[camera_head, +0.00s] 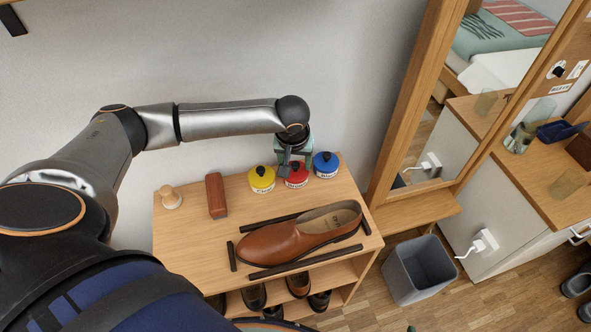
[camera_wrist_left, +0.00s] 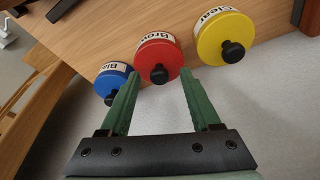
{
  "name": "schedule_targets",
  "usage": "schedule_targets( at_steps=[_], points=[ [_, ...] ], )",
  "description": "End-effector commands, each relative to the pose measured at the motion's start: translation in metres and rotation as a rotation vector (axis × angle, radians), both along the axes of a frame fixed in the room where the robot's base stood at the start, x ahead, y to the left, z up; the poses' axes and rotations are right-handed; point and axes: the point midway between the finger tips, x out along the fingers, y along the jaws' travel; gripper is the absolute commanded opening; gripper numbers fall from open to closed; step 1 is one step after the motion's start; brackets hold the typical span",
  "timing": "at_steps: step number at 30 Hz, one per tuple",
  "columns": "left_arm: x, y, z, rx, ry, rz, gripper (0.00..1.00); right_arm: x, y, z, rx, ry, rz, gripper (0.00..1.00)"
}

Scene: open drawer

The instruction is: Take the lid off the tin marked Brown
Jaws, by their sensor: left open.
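The tin marked Brown has a red lid (camera_head: 297,180) with a black knob and stands on the wooden shelf top between a yellow tin (camera_head: 262,180) and a blue tin (camera_head: 326,165). My left gripper (camera_head: 289,158) is above it and hides part of the lid. In the left wrist view, the red lid (camera_wrist_left: 157,54) and its knob lie between the two spread green fingertips (camera_wrist_left: 159,77). The gripper is open and holds nothing; I cannot tell whether it touches the knob. Only a small green tip, perhaps my right gripper (camera_head: 411,328), shows at the bottom edge.
The yellow tin, marked Clear (camera_wrist_left: 224,38), and the blue tin (camera_wrist_left: 112,82) stand close on either side. A brown shoe (camera_head: 295,235) lies in front between dark bars. A brush (camera_head: 216,195) and a wooden knobbed item (camera_head: 170,197) stand left. A mirror (camera_head: 440,120) stands right.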

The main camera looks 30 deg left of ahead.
Motion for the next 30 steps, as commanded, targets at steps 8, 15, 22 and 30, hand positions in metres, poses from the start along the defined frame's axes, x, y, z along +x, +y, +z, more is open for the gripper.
schedule_targets(
  at_steps=[8,15,22,30],
  points=[
    [0.0013,0.0002,-0.0030,0.000,-0.001,0.000,0.64,0.0018,-0.0009,0.0046,0.001,-0.010,-0.002,0.50],
    [0.0011,0.0000,-0.0028,0.000,-0.001,-0.001,0.36,0.0010,-0.0016,0.0041,-0.001,-0.008,-0.002,0.50],
    [0.0010,0.0001,-0.0030,0.000,-0.001,0.000,0.11,-0.0002,-0.0026,0.0016,-0.004,-0.003,-0.001,0.50],
    [0.0010,0.0002,-0.0030,0.000,-0.001,0.000,0.00,-0.0015,-0.0034,-0.0009,-0.007,0.002,-0.001,0.50]
  ],
)
